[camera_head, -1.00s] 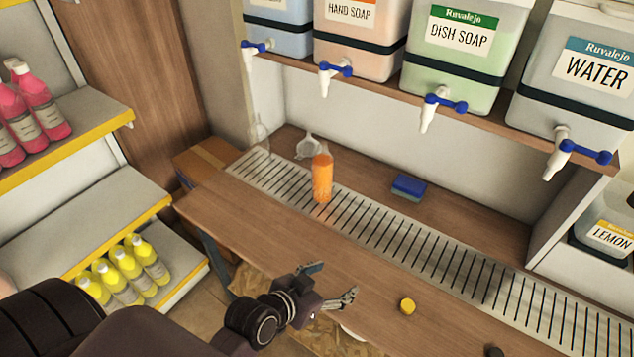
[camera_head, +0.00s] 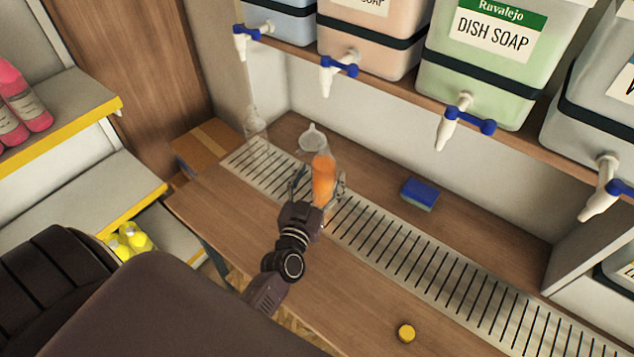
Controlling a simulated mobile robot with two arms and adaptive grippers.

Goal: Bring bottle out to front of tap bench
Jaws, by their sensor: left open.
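A clear bottle with orange liquid (camera_head: 322,178) stands upright on the slotted drip grate (camera_head: 408,249) of the wooden tap bench (camera_head: 250,220). My left gripper (camera_head: 318,186) is at the bottle, with one finger on each side of it. The fingers look open, and I cannot tell whether either touches the bottle. The gripper's palm hides the bottle's lower part. My right gripper is not in view.
A clear funnel (camera_head: 312,138) and an empty clear bottle (camera_head: 255,128) stand close behind and left. A blue sponge (camera_head: 419,193) lies to the right. A yellow cap (camera_head: 406,333) lies near the front. Drum taps (camera_head: 338,72) overhang the grate.

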